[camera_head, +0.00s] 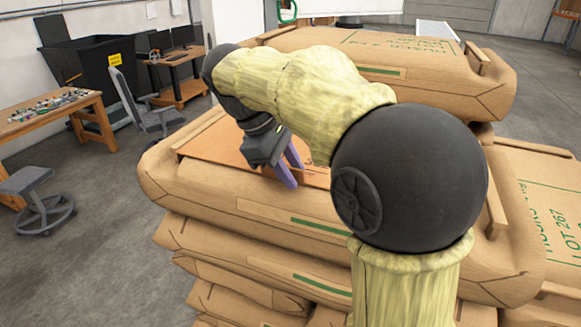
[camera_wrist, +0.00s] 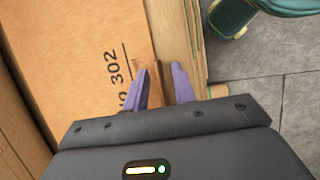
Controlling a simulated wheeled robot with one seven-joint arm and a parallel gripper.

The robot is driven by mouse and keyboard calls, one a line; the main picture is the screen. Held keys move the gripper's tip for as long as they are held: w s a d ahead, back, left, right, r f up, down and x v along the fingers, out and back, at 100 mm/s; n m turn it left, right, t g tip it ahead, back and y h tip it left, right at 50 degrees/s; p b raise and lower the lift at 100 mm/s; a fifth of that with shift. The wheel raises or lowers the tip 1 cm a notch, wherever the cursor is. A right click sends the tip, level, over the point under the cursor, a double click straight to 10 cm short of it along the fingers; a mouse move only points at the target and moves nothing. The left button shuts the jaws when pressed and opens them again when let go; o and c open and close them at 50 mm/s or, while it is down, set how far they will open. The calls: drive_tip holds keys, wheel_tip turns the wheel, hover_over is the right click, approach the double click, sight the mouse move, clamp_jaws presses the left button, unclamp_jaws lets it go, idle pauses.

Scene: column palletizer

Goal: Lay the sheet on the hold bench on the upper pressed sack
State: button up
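A flat orange-brown sheet (camera_head: 215,140) lies on top of the near left sack (camera_head: 260,205). In the wrist view, the sheet (camera_wrist: 75,60) carries dark print ending in "302". My gripper (camera_head: 290,165) points down at the sheet, with its two purple fingers apart. Whether the fingertips touch the sheet I cannot tell. My arm hides part of the sheet and sack. I cannot make out a separate hold bench.
A higher sack (camera_head: 400,55) with green print lies behind. Another printed sack (camera_head: 545,205) is at the right. More sacks are stacked below the near one. A wooden table (camera_head: 60,115), a chair (camera_head: 140,105) and a stool (camera_head: 40,195) stand at left, with open floor between.

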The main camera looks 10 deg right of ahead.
drive_tip(key=shift+r, duration=0.2)
drive_tip(key=p+v, duration=0.1)
drive_tip(key=v, duration=1.1)
drive_tip(key=shift+f, duration=0.15)
idle(0.7)
